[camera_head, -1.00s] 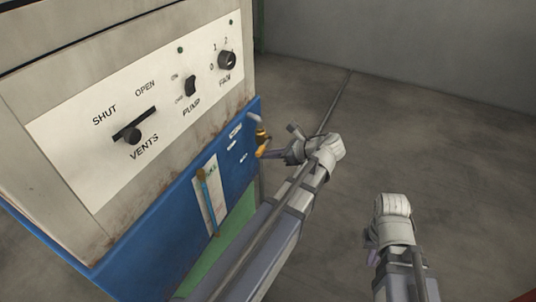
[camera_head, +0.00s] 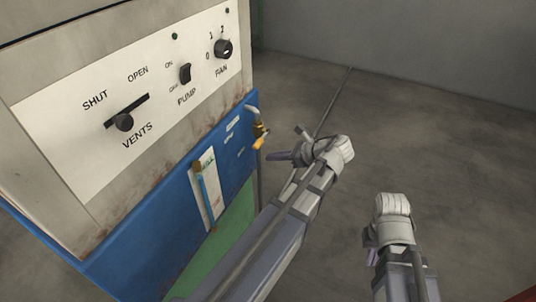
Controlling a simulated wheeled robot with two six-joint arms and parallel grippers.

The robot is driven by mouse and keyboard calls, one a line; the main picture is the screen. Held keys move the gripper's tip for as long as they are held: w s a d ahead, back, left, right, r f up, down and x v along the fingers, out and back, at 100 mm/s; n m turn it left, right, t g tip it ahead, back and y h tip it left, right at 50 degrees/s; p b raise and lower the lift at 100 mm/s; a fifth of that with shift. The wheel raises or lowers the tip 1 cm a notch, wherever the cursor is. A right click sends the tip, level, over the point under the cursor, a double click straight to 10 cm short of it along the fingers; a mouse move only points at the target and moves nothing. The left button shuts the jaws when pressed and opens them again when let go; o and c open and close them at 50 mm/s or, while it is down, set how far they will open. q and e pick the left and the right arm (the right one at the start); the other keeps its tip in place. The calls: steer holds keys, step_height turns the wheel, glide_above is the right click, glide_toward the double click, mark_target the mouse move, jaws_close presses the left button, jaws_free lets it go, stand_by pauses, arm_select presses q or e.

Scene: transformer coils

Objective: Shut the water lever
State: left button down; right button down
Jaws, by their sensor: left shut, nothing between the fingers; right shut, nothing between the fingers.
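The water lever (camera_head: 261,143) is a small orange-yellow handle on a brass tap at the blue cabinet's right edge. It slants downward from the tap. My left gripper (camera_head: 273,156) is shut and empty, just right of and below the lever, with a small gap in the picture. My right gripper (camera_head: 369,245) is at lower right, well away from the cabinet. It is partly hidden by its own wrist, and its fingers look closed with nothing seen in them.
The cabinet's white panel (camera_head: 75,145) carries a vents slider (camera_head: 124,122), a pump switch (camera_head: 185,73) and a fan knob (camera_head: 223,48). A gauge tube (camera_head: 204,195) is on the blue front. The grey floor (camera_head: 440,140) to the right is clear.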

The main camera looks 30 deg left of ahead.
arm_select(q)
steer(key=p+v, duration=0.3)
steer(key=v, duration=0.4)
steer(key=shift+d, duration=0.2)
steer(key=shift+w+r, duration=0.1)
steer(key=shift+w, duration=0.05)
steer(key=s+d+r+n+h+p, duration=0.5)
steer(key=d+p, duration=0.4)
steer(key=p, duration=0.2)
steer(key=s+d+r+n+h+p, duration=0.5)
steer(key=s+d+r+n+p, duration=0.1)
steer(key=p, duration=0.5)
steer(key=s+d+n, duration=0.1)
steer(key=d+n, duration=0.1)
steer(key=d, duration=0.1)
steer(key=shift+s+d+r+h, duration=0.2)
steer(key=shift+s+r+h, duration=0.05)
steer(key=shift+s+h, duration=0.1)
